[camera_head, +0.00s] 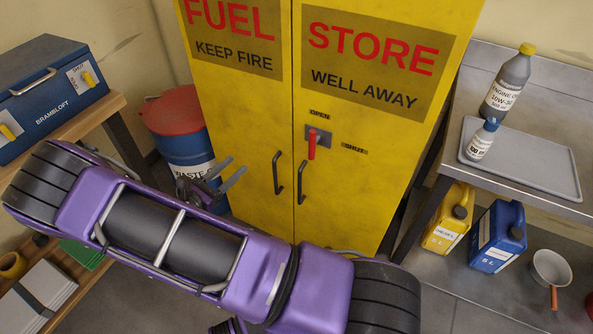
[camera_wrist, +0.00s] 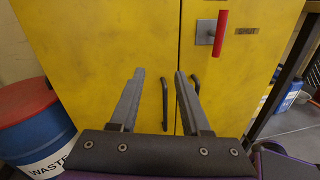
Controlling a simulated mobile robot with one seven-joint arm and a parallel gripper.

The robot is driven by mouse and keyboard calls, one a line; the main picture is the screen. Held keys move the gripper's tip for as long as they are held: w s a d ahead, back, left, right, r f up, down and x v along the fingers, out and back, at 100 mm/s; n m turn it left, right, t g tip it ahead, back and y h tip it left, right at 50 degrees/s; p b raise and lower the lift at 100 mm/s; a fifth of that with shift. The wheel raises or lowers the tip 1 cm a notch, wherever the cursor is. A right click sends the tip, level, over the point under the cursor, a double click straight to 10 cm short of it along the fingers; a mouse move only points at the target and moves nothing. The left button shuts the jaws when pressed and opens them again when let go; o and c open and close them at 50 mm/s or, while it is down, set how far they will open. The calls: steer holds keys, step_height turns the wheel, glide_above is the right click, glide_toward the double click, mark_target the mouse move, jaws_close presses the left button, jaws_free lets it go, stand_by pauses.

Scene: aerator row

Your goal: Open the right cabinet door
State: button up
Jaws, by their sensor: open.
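The yellow cabinet's right door (camera_head: 375,110) is closed, its edge flush with the left door (camera_head: 240,100). It carries a dark vertical bar handle (camera_head: 301,183) beside the seam and, above that, a red lever (camera_head: 312,145) on a grey plate. My gripper (camera_head: 238,164) is open and empty, left of both bar handles in the head view. In the wrist view, my fingers (camera_wrist: 160,73) point at the cabinet near the seam; the right finger partly hides the right handle.
A blue waste drum (camera_head: 190,155) with a red lid stands left of the cabinet. A metal table (camera_head: 560,200) with a tray and bottles stands at right, canisters (camera_head: 497,235) below. A bench with a blue toolbox (camera_head: 50,95) is at left.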

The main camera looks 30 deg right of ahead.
steer(key=b, duration=0.1)
glide_toward(299, 180)
steer(key=w+v, duration=0.1)
steer(key=v, duration=0.5)
steer(key=shift+n+g+h, duration=0.3)
steer(key=shift+n+g, duration=0.1)
steer(key=x, duration=1.6)
steer(key=shift+w+f+b, duration=0.1)
steer(key=shift+f+b, duration=0.2)
steer(key=shift+b, duration=0.05)
jaws_close()
